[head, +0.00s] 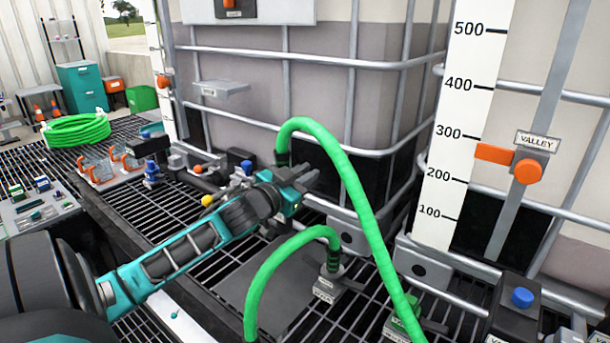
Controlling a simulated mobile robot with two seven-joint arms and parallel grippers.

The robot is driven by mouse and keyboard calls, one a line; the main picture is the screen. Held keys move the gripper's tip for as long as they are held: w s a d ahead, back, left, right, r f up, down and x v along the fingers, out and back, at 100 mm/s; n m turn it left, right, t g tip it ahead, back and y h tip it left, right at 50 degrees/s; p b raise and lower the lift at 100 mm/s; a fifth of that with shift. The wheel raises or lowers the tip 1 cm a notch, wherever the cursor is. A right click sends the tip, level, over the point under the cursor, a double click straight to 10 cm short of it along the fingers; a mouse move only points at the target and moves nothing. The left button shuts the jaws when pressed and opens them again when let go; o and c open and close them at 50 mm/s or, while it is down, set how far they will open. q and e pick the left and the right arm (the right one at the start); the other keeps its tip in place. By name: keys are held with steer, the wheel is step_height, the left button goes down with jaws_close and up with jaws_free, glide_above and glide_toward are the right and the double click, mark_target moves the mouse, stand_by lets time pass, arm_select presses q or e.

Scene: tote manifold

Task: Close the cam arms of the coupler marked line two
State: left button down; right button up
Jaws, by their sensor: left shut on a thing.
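My left gripper (303,180) is at the far end of the tall green hose (345,170), beside a dark coupler (282,158) on that hose's end. It looks shut on a part of this coupler, likely a cam arm, but the fingers largely hide what they hold. A second coupler (333,260) joins the shorter green hose (285,262) to a labelled block (326,288), with a dark arm sticking out to its right. The small labels are too small to read, so I cannot tell which coupler is line two. My right gripper is not in view.
Caged totes stand behind, one with a scale (452,120) and an orange valve handle (528,171). A blue-knobbed block (520,300) is at the right. Coiled green hose (76,130) and orange-handled fittings (125,158) lie left. The grated floor has a bare grey plate (235,295).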

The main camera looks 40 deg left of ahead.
arm_select(q)
steer(key=c, duration=1.2)
jaws_free()
